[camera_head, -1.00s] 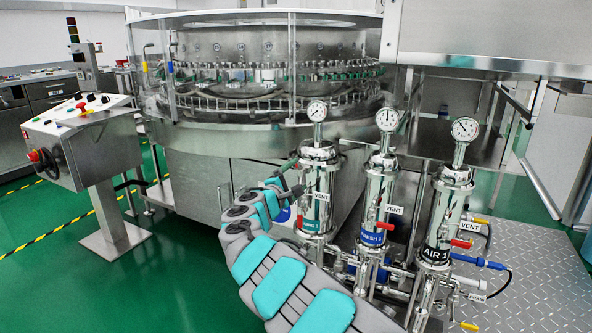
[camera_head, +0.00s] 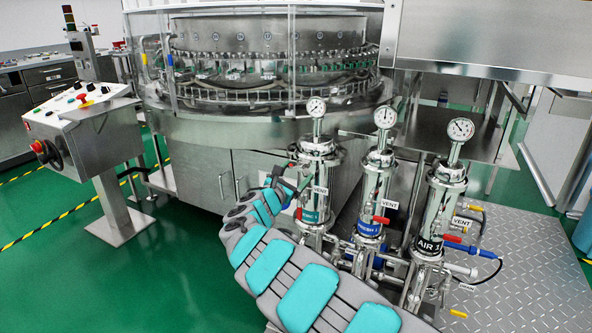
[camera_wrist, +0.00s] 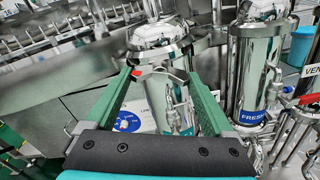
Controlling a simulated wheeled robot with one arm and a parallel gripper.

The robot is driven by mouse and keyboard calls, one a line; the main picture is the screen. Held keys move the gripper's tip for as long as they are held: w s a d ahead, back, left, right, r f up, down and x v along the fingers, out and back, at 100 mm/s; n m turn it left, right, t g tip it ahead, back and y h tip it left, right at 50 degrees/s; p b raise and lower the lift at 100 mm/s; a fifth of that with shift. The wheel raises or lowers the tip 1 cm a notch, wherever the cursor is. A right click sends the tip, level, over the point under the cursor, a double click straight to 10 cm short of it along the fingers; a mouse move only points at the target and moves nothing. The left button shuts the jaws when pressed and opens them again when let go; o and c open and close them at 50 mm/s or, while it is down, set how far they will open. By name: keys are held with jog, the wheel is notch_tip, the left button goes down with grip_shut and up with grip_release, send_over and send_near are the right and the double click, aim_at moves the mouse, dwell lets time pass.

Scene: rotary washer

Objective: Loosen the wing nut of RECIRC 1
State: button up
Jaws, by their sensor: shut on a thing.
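The RECIRC 1 housing (camera_head: 317,180) is the leftmost of three upright steel filter housings, with a gauge on top and a teal label low on its body. In the wrist view the same housing (camera_wrist: 163,60) stands between and beyond my green fingers. My gripper (camera_head: 293,182) is at the left side of this housing, below its top cap. In the wrist view my gripper (camera_wrist: 162,76) has its two fingers on either side of the housing's clamp area, shut on the wing nut there. The wing nut itself is too small and covered to make out clearly.
The FRESH 1 housing (camera_head: 374,190) and AIR 1 housing (camera_head: 437,205) stand close on the right, with red vent handles and pipes. The rotary washer (camera_head: 265,70) is behind. A control console (camera_head: 85,125) stands at left. Green floor is open at the lower left.

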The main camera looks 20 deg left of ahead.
jog(key=shift+n, duration=0.5)
jog(key=shift+f, duration=0.1)
jog(key=o, duration=1.1)
jog(key=s, duration=0.8)
jog(key=shift+a+b, duration=0.35)
